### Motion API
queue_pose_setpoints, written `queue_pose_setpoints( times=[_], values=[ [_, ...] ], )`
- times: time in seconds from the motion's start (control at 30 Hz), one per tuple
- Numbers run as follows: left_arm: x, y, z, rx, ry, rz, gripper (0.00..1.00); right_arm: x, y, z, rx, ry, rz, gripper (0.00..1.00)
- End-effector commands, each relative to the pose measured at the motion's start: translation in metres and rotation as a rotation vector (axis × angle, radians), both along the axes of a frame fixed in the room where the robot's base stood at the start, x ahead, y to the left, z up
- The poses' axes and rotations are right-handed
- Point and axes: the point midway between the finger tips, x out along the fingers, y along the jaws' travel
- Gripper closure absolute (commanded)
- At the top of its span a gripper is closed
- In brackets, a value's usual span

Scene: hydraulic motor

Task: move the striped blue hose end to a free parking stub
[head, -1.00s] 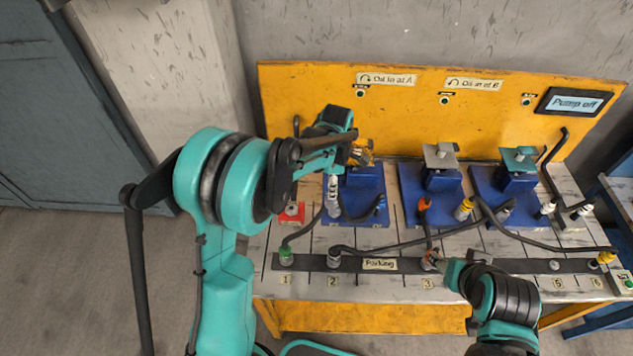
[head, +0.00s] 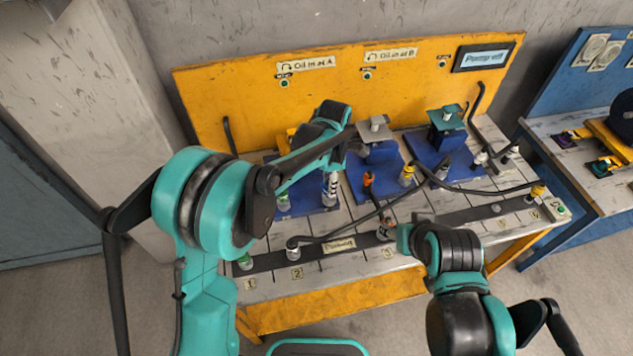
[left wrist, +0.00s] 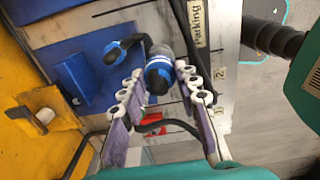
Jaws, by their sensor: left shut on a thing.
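The striped blue hose end (left wrist: 158,72) shows between the fingertips of my left gripper (left wrist: 158,90) in the left wrist view. The gripper is shut on it. In the head view my left gripper (head: 330,185) points down by the leftmost blue motor base, and its fingers mostly hide the hose end. The parking strip (head: 450,220) runs along the bench front. A bare stub (head: 497,208) stands towards its right. My right gripper (head: 396,234) is at stub 3; its jaws are unclear.
Black hoses cross the bench. The yellow back panel (head: 230,105) closes off the rear. My right arm hides part of the strip.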

Motion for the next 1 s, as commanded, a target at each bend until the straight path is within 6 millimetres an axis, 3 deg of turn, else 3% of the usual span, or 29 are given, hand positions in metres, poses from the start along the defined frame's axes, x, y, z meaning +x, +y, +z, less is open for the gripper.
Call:
queue_pose_setpoints(
  times=[0.37, 1.0],
  values=[
    [0.000, -0.006, 0.000, 0.000, 0.000, -0.001, 1.00, 0.000, 0.000, 0.000, 0.000, 0.000, 0.000, 0.44],
    [-0.004, -0.112, 0.000, 0.000, 0.000, -0.002, 1.00, 0.000, 0.000, -0.003, 0.000, 0.000, 0.000, 0.44]
  ],
)
